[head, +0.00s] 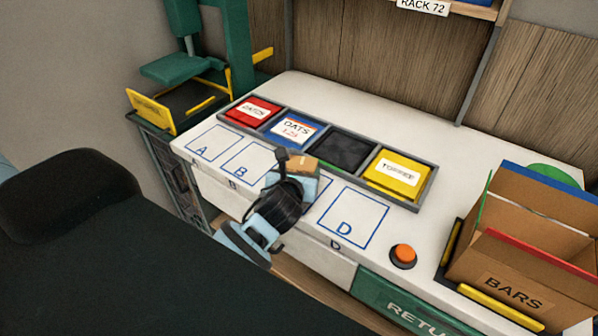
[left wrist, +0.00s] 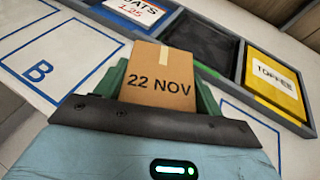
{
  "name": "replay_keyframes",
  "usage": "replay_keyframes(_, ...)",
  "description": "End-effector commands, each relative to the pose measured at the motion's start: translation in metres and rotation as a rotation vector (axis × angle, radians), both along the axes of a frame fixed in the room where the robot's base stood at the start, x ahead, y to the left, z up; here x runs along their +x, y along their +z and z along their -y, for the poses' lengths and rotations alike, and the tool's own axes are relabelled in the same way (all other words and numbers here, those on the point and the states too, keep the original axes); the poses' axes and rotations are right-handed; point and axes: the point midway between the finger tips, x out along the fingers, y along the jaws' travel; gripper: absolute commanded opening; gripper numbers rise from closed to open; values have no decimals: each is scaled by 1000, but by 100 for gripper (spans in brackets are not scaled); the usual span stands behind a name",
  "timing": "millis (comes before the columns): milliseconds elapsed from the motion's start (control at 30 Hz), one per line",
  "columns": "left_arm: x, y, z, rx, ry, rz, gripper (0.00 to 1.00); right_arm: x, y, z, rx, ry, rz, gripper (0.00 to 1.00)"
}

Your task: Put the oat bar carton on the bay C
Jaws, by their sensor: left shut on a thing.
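My left gripper (head: 296,174) is shut on a small brown carton (head: 305,165), which I take to be the oat bar carton. In the left wrist view the carton (left wrist: 158,85) shows "22 NOV" and a strip of tape, between green finger pads; no oat wording shows on it. The gripper and carton are over bay C (head: 319,193), between bays B and D, and hide most of it, including its letter. I cannot tell whether the carton touches the white counter. My right gripper is not in view.
Behind the bays, a grey tray (head: 432,185) has red, blue "OATS", black and yellow "TOFFEE" compartments. Bay B (head: 247,160) and bay D (head: 352,217) look empty. An orange button (head: 403,256) and a "BARS" box (head: 515,290) are at the right.

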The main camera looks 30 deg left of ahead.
Motion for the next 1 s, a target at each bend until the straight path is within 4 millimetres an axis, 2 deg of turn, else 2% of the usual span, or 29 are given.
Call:
replay_keyframes(267,0,-2,0,1,0,1,40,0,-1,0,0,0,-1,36)
replay_keyframes(300,0,-4,0,1,0,0,69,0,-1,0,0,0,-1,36)
replay_keyframes(467,0,-3,0,0,0,0,90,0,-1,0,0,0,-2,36)
replay_keyframes(833,0,1,0,-2,1,1,90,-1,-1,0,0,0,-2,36)
replay_keyframes(1000,-17,6,6,2,-1,-2,90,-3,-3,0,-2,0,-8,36)
